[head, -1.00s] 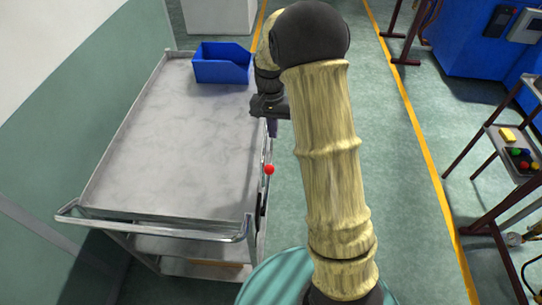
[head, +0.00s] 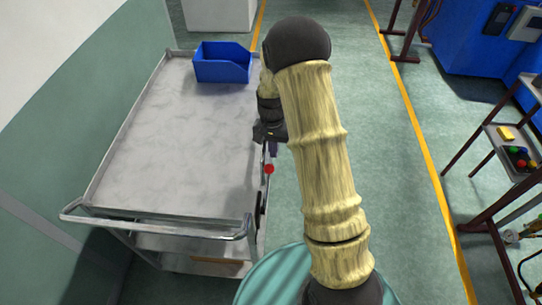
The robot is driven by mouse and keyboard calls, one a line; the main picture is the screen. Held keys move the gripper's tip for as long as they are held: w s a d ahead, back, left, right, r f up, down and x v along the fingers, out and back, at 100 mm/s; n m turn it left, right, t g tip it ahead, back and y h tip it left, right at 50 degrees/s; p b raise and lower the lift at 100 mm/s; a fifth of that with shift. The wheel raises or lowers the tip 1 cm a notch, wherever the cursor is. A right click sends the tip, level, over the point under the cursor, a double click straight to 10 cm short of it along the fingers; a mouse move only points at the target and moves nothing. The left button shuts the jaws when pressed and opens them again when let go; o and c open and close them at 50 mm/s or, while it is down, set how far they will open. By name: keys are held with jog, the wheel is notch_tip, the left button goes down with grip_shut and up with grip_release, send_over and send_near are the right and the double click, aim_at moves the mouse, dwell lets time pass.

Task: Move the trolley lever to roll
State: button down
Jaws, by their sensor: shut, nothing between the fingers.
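The trolley (head: 180,222) stands at the left, a grey metal cart with a flat top and a push bar at its near end. Its lever shows as a red ball knob (head: 268,169) on the right side of the trolley, near the top edge. My gripper (head: 272,149) points down just beyond the red knob, close to the trolley's right edge. Its fingers are small and partly hidden, and they hold nothing that I can see. I cannot tell whether they touch the lever. The lever's shaft and any markings are too small to read.
A blue open bin (head: 222,66) sits on the far end of the trolley top. A green wall (head: 60,150) runs along the trolley's left. A shelf rack with small coloured items (head: 518,155) stands at the right. The green floor between is clear.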

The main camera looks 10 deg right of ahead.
jog(key=s, duration=0.1)
jog(key=s+a+p, duration=0.1)
jog(key=s+p, duration=0.1)
jog(key=shift+s+a+r, duration=0.15)
jog(key=shift+s+a, duration=0.05)
jog(key=shift+a, duration=0.15)
jog(key=shift+w, duration=0.1)
